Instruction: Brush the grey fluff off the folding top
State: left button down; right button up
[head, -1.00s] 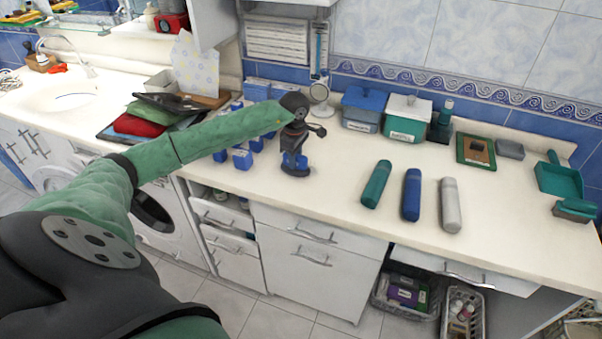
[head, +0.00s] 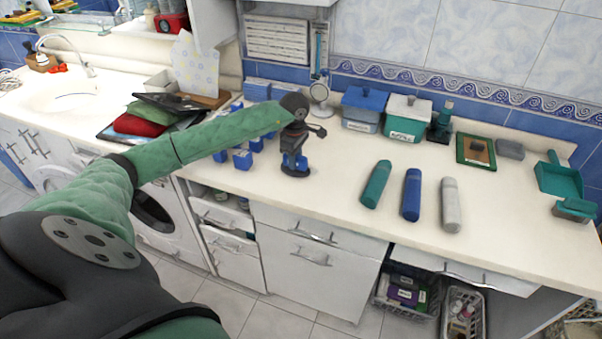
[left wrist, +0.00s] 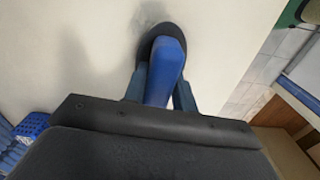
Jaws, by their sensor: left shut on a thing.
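My left gripper (head: 294,160) points down over the white top (head: 330,190) and is shut on a blue-handled brush. In the left wrist view the blue handle (left wrist: 166,72) stands between the two fingers, with a dark round head at its far end. The head is at or very close to the top; I cannot tell whether it touches. A faint grey smudge, apparently the grey fluff (left wrist: 152,14), lies on the top just beyond the head. The fluff cannot be made out in the head view. My right gripper is not in view.
Teal (head: 376,184), blue (head: 411,195) and pale grey (head: 451,205) bottles lie to the right. Blue blocks (head: 242,159) stand left of the gripper. Lidded boxes (head: 406,118) stand at the wall. A teal dustpan (head: 560,178) is at far right. The front middle is clear.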

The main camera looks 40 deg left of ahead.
aim_at(308, 171)
pick_arm(q)
jog(key=shift+f, duration=0.15)
dwell(0.7)
jog(key=c, duration=1.6)
grip_release()
jog(key=shift+c, duration=0.2)
grip_shut()
jog(key=shift+d, duration=0.15)
jog(key=shift+w+d, duration=0.25)
jog(key=shift+d, duration=0.8)
jog(key=shift+w+d, duration=0.25)
jog(key=shift+d, duration=0.75)
jog(key=shift+d, duration=0.1)
jog(key=shift+w+d, duration=0.2)
jog(key=shift+d, duration=0.6)
jog(key=shift+w+d, duration=0.2)
jog(key=shift+d, duration=0.6)
